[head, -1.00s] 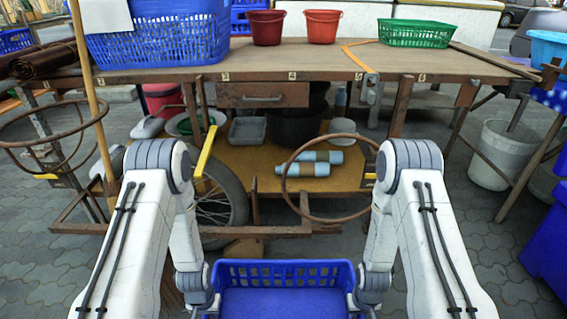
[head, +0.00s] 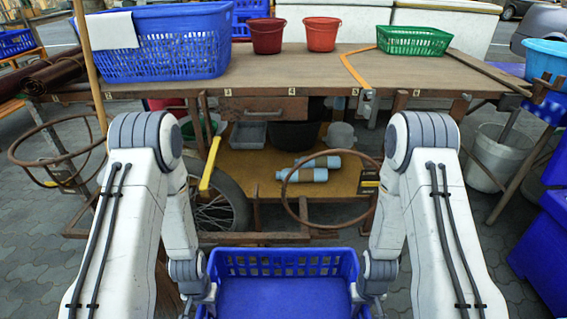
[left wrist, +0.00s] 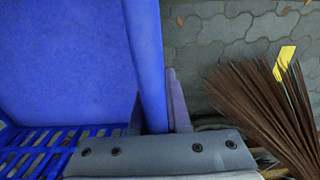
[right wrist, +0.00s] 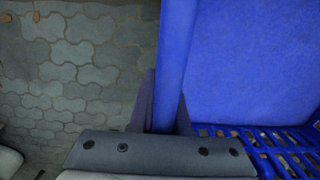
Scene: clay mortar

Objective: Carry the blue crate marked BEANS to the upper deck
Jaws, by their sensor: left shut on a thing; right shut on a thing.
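The blue crate (head: 285,295) is at the bottom middle of the head view, between my two arms, in front of the cart. Its far wall is slotted, and its visible inside is plain blue; no BEANS lettering shows. My left gripper (head: 202,300) is shut on its left side wall, and the wall (left wrist: 148,60) runs between the fingers in the left wrist view. My right gripper (head: 369,298) is shut on the right side wall (right wrist: 175,60). The upper deck (head: 290,72) is the cart's wooden top, beyond and above the crate.
On the upper deck stand a large blue basket (head: 165,50) with a white cloth, two red buckets (head: 267,38) and a green basket (head: 413,42). Bare deck lies in front of the buckets. A rusty ring (head: 325,225) and wheel (head: 220,222) face me. A broom (left wrist: 265,105) is beside the crate.

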